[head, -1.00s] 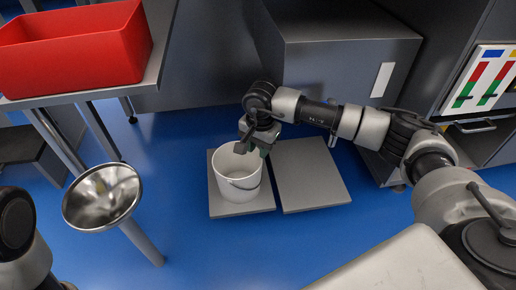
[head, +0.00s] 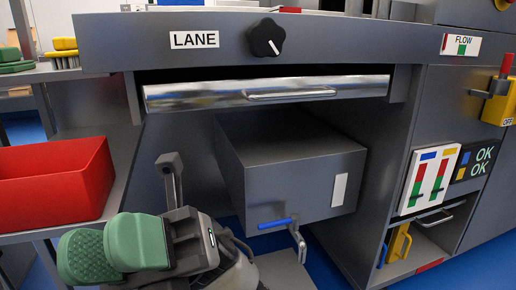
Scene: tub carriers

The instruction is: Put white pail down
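The white pail does not show in the head view now. A grey floor plate (head: 284,272) shows partly at the bottom edge, with nothing seen on its visible part. My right gripper (head: 108,250) is close to the camera at the lower left, with two green fingertips that point left. The fingertips overlap in this view, so the gap between them cannot be judged. No pail is seen at the fingertips. My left gripper is out of view.
A red tub (head: 55,185) sits on a grey shelf at the left, close to my gripper. A grey bench front with a LANE label (head: 194,39) and black knob (head: 266,38) crosses the top. A grey box (head: 290,165) stands beneath it.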

